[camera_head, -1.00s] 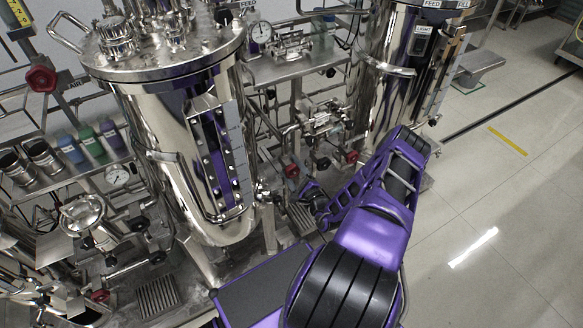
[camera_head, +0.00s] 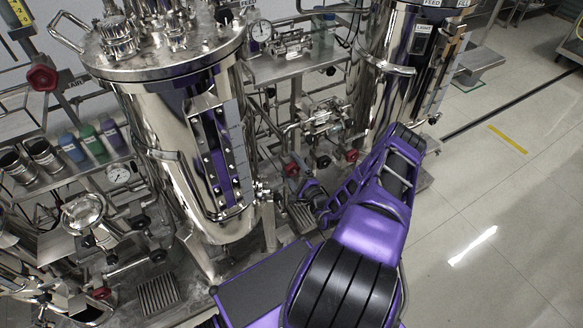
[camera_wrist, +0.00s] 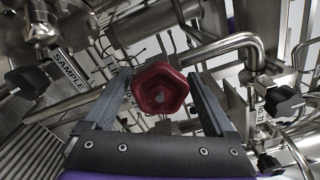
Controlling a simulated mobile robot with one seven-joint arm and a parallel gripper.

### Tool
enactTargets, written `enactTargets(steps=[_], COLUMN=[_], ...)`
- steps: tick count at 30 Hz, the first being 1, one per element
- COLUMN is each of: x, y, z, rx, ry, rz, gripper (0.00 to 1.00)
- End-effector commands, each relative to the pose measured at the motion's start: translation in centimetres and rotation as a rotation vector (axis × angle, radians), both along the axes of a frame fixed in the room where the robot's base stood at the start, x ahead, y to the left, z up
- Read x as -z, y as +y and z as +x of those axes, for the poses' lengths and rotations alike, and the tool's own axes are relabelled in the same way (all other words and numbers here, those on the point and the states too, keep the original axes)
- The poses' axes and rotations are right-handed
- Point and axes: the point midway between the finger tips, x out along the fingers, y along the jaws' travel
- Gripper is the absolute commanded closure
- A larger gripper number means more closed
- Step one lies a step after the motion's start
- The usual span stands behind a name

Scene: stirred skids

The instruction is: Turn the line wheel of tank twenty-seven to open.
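In the wrist view a red five-lobed wheel (camera_wrist: 159,88) sits between the two fingers of my gripper (camera_wrist: 158,100). The fingers are apart, one on each side of the wheel, with a visible gap, so the gripper is open. In the head view my gripper (camera_head: 312,192) is low between two steel tanks, partly hidden by my purple arm. A red wheel (camera_head: 291,170) shows close to it, and another red wheel (camera_head: 351,156) is up to the right. I cannot read a tank number on the nearer tank (camera_head: 170,130) or the farther tank (camera_head: 385,85).
Steel pipes (camera_wrist: 225,48) run behind and right of the wheel. Black knobs flank it at left (camera_wrist: 28,82) and right (camera_wrist: 284,101). A SAMPLE label (camera_wrist: 70,68) is at left. In the head view, open floor (camera_head: 500,220) lies to the right.

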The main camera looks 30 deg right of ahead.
Motion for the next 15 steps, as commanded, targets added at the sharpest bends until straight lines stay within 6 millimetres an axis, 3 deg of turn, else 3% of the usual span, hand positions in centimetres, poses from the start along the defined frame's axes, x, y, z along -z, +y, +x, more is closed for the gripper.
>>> enactTargets(steps=[10,15], x=[0.0,0.0], y=[0.0,0.1], z=[-0.4,-2.6], rx=[0.0,0.002], ry=[0.001,0.003], rz=[0.0,0.001], gripper=[0.0,0.0])
